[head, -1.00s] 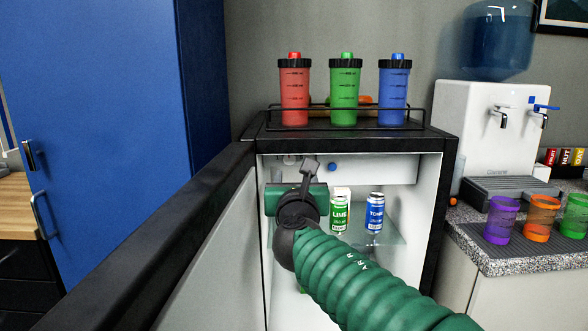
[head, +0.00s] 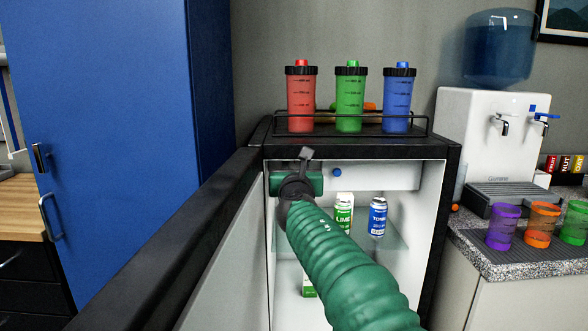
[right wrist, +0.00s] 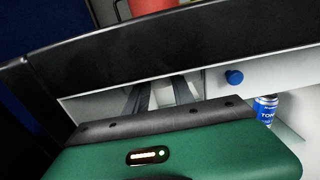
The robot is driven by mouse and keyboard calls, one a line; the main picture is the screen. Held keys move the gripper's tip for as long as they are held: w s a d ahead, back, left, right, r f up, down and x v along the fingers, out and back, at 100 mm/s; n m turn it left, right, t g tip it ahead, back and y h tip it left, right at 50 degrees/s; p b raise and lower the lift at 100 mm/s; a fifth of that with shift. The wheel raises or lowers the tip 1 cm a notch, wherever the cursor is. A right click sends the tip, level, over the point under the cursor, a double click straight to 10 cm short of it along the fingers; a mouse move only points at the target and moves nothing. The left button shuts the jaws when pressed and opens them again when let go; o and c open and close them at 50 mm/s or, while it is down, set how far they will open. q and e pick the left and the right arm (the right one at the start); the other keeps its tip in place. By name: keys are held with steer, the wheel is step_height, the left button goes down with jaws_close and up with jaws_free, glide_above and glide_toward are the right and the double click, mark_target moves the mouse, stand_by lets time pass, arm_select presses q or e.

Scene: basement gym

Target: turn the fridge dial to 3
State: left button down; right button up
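The small fridge (head: 450,190) is open; its white panel (head: 385,175) runs along the top of the interior. A blue knob (head: 336,172) sits on that panel and also shows in the right wrist view (right wrist: 234,77). No numbers are readable. My right gripper (head: 312,183) is at the panel's left part, left of the blue knob. Its two fingers (right wrist: 162,92) are apart and point at the panel, with a whitish area between them. I cannot tell whether they touch a dial there; that part of the panel is hidden in the head view. My left gripper is out of view.
The open fridge door (head: 215,255) stands on the left. Red (head: 301,100), green (head: 349,100) and blue (head: 397,100) bottles stand on top inside a rail.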

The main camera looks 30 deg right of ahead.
jaws_close()
steer(key=shift+f+m+b, duration=0.15)
steer(key=shift+m+b, duration=0.2)
steer(key=shift+m, duration=0.15)
steer(key=o, duration=0.7)
jaws_free()
steer(key=shift+w, duration=0.1)
steer(key=shift+c, duration=0.2)
steer(key=v, duration=1.6)
steer(key=shift+s, duration=0.45)
